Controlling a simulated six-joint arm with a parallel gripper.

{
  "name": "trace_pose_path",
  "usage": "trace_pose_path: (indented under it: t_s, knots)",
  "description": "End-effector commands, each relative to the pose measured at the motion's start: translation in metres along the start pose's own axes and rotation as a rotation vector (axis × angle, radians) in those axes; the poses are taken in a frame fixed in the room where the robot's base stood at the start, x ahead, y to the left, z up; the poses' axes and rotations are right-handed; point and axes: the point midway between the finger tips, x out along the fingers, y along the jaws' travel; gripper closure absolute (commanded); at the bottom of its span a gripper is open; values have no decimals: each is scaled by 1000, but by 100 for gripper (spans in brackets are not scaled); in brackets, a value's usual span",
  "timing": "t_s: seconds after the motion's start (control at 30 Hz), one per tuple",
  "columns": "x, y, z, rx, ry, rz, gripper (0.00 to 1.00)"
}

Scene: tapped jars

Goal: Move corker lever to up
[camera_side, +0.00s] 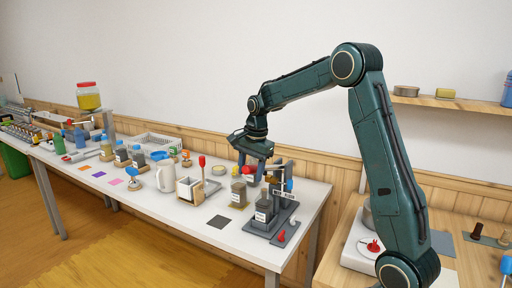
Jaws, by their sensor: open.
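What looks like the corker (280,215) stands near the right end of the white table, with a grey base and a dark upright frame. Its lever is too small and partly covered to make out, so I cannot tell its position. My gripper (251,170) is open and points down just left of the upright frame. A red part (249,178) shows between or behind the fingers; I cannot tell whether they touch it. A grey jar with a white label (263,212) stands at the base's left side.
Another labelled jar (238,192), a white box (188,190) by a red-knobbed lever (202,161), and a white pitcher (165,176) stand to the left. A small red item (281,237) lies near the table's front right edge.

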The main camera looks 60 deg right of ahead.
Motion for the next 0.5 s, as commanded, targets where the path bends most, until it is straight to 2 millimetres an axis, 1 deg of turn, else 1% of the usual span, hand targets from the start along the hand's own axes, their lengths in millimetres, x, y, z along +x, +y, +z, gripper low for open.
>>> trace_pose_path:
  t_s: [0.03,0.17,0.2,0.27,0.5]
  knots:
    - [0,0,0,0,0,0,56]
    - [0,0,0,0,0,0,81]
    - [0,0,0,0,0,0,89]
    - [0,0,0,0,0,0,100]
    - [-1,0,-1,3,-6,-1,100]
